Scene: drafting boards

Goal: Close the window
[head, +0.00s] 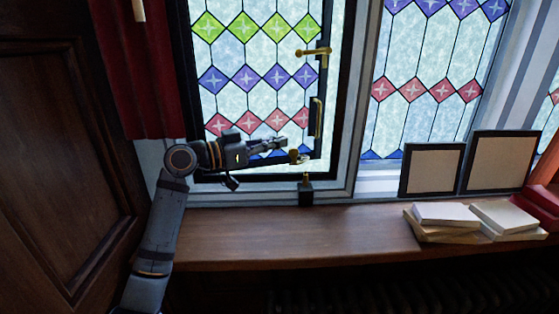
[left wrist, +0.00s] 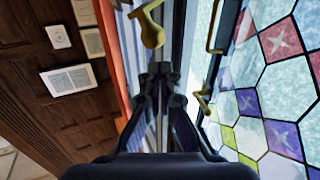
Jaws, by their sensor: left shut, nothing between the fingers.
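The window (head: 258,100) is a stained-glass casement with a black frame, behind the wooden sill in the head view. Its glass also shows at the right of the left wrist view (left wrist: 262,75). How far the window stands open I cannot tell. My left gripper (head: 283,144) is shut and empty, in front of the lower glass, pointing right, close to the lower handle. In the left wrist view its fingers (left wrist: 160,72) are together. My right gripper is not in view.
The wooden sill (head: 250,240) is clear below the window. Two dark picture frames (head: 433,170) and stacked books (head: 445,215) stand on its right part. A red curtain (head: 140,80) and a dark wooden panel (head: 55,150) are at the left.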

